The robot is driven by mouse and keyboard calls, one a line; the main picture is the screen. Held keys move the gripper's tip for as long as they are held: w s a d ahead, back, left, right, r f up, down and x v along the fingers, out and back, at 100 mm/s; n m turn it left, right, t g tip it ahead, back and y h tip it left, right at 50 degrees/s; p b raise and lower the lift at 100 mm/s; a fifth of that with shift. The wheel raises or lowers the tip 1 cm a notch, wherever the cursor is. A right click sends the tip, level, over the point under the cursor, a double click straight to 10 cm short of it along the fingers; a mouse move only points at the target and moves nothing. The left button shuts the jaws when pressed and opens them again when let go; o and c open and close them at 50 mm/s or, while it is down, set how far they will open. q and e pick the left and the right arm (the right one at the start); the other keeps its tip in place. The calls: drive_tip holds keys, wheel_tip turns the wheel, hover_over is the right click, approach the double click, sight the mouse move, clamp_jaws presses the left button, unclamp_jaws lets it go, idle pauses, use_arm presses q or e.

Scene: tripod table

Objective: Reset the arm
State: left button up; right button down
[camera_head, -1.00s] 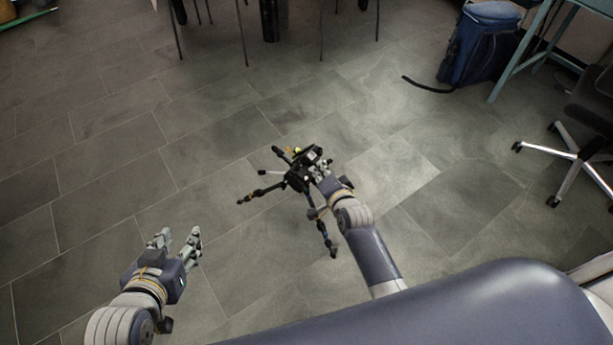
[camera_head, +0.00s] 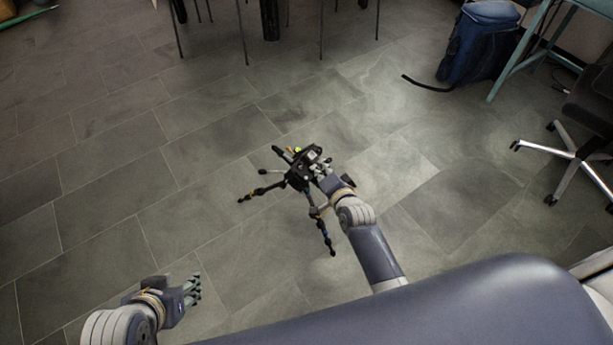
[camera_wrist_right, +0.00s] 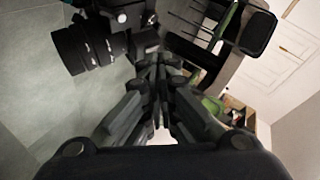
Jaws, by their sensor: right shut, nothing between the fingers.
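A small black tripod (camera_head: 299,183) stands on the grey tiled floor with its legs spread, near the middle of the head view. A dark device sits on its top. In the right wrist view a black camera lens (camera_wrist_right: 86,48) shows at the upper left. My right gripper (camera_head: 323,172) is beside the right side of the tripod's head and partly overlaps it in view. Its fingers (camera_wrist_right: 160,70) are shut with nothing between them in the wrist view. My left gripper (camera_head: 193,288) is low at the left, well away from the tripod. Its fingers appear side-on, so their opening is unclear.
A blue backpack (camera_head: 478,45) stands on the floor at the upper right, beside a teal table frame (camera_head: 523,52). A swivel chair (camera_head: 578,155) is at the right edge. Thin dark furniture legs (camera_head: 242,35) stand at the top. The floor to the left is clear.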

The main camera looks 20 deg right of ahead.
idle(0.8)
